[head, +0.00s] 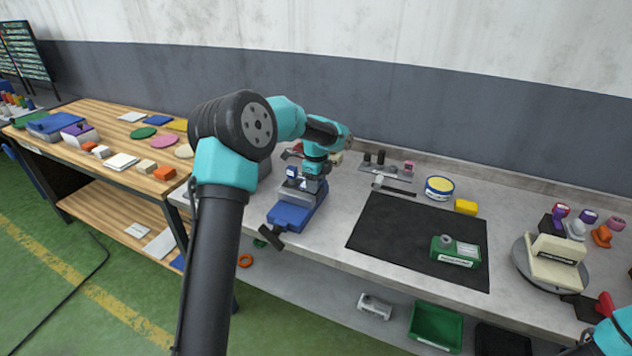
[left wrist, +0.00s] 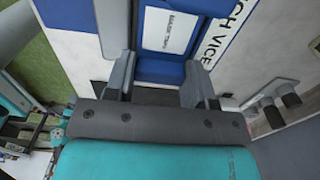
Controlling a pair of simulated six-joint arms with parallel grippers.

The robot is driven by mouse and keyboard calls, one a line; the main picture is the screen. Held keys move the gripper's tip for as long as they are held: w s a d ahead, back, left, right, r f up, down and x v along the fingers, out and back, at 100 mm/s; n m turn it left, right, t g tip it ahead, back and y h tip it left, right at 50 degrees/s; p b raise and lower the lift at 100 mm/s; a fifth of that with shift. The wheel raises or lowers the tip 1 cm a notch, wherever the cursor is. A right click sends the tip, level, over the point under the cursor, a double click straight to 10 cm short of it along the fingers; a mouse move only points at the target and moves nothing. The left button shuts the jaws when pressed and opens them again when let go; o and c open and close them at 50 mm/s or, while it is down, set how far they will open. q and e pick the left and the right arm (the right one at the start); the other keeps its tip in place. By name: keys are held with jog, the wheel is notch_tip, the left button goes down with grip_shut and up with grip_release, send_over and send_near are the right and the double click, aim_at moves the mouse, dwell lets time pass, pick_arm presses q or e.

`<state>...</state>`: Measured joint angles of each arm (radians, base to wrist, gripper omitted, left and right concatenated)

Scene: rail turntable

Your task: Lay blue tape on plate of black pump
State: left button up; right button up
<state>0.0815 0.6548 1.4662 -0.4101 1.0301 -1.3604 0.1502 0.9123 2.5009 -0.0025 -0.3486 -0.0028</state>
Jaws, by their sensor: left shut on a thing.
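My left gripper (head: 301,184) is low over the blue bench vice (head: 297,205) on the grey bench. In the left wrist view its two grey fingers (left wrist: 157,82) stand apart, with a blue labelled block (left wrist: 158,70) between them, and it is shut on that block. I cannot make out a black pump; a green device (head: 455,251) with a label lies on the black mat. My right gripper is out of view.
A cream device (head: 557,264) sits on a round grey turntable (head: 519,251) at the right. A round blue and yellow tin (head: 439,187) and a yellow block (head: 466,207) stand behind the black mat (head: 393,231). A wooden table (head: 80,151) with several coloured pieces is at the left.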

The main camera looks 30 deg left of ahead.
pick_arm(q)
jog(key=shift+f, duration=0.15)
jog(key=o, duration=1)
notch_tip(320, 180, up, 17)
jog(key=shift+r, duration=0.2)
dwell(0.5)
